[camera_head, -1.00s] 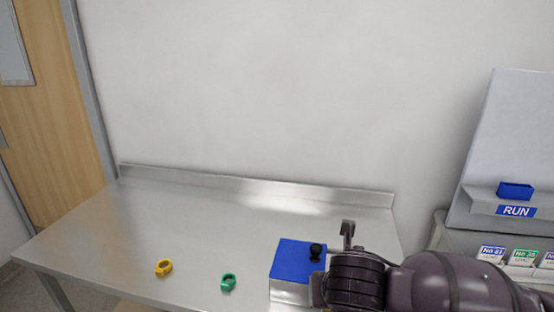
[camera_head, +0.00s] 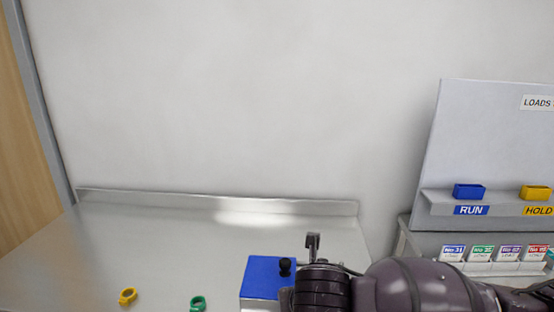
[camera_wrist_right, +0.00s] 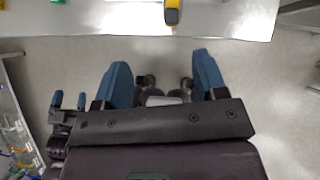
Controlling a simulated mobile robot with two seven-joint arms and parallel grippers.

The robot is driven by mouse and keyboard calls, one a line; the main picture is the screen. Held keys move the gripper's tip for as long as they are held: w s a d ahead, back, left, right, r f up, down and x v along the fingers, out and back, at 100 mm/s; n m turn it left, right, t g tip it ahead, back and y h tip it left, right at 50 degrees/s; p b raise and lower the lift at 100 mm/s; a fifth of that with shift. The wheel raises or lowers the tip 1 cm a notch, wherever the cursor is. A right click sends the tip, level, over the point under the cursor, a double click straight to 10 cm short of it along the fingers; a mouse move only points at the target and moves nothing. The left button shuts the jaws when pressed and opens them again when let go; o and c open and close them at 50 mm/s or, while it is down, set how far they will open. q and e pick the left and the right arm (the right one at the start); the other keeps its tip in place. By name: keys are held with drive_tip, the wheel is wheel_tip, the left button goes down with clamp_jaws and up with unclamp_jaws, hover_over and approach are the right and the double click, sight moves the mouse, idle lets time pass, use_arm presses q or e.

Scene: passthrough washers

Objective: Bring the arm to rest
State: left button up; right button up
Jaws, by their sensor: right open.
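My right arm comes in from the right in the head view, its dark wrist (camera_head: 322,285) low in front of a blue-topped box (camera_head: 268,276) with a black knob. My right gripper (camera_wrist_right: 163,75) shows in the right wrist view with its two blue fingers wide apart and nothing between them. A smaller pair of blue fingers, which looks like my left gripper (camera_wrist_right: 69,101), stands apart and empty at the left of that view. No left arm shows in the head view.
A yellow washer (camera_head: 128,296) and a green washer (camera_head: 197,303) lie on the steel table (camera_head: 215,243). At the right, a panel holds a blue bin (camera_head: 469,191) over RUN and a yellow bin (camera_head: 536,192) over HOLD. Labelled cards (camera_head: 482,253) stand below.

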wheel_tip(320, 180, down, 5)
drive_tip(key=a+m+y, duration=0.3)
drive_tip(key=m+y, duration=0.2)
drive_tip(key=m, duration=0.5)
drive_tip(key=s+d+f+m+t+h, duration=0.1)
drive_tip(key=s+d+f+m+t, duration=0.25)
drive_tip(key=d+f+m, duration=1.1)
use_arm(q)
drive_tip(key=d, duration=0.2)
drive_tip(key=w+d+n, duration=0.1)
drive_tip(key=shift+d+n, duration=0.3)
drive_tip(key=shift+d, duration=0.05)
use_arm(e)
drive_tip(key=s+d+f+m+t+h, duration=0.1)
drive_tip(key=s+d+f+m+h, duration=0.1)
drive_tip(key=s+d+m, duration=0.3)
drive_tip(key=s+d+f+m+h, duration=0.3)
drive_tip(key=s+d+m, duration=0.3)
drive_tip(key=d, duration=0.3)
drive_tip(key=shift+s+d+m+t, duration=0.15)
drive_tip(key=shift+d+m+t, duration=0.2)
drive_tip(key=shift+m, duration=0.5)
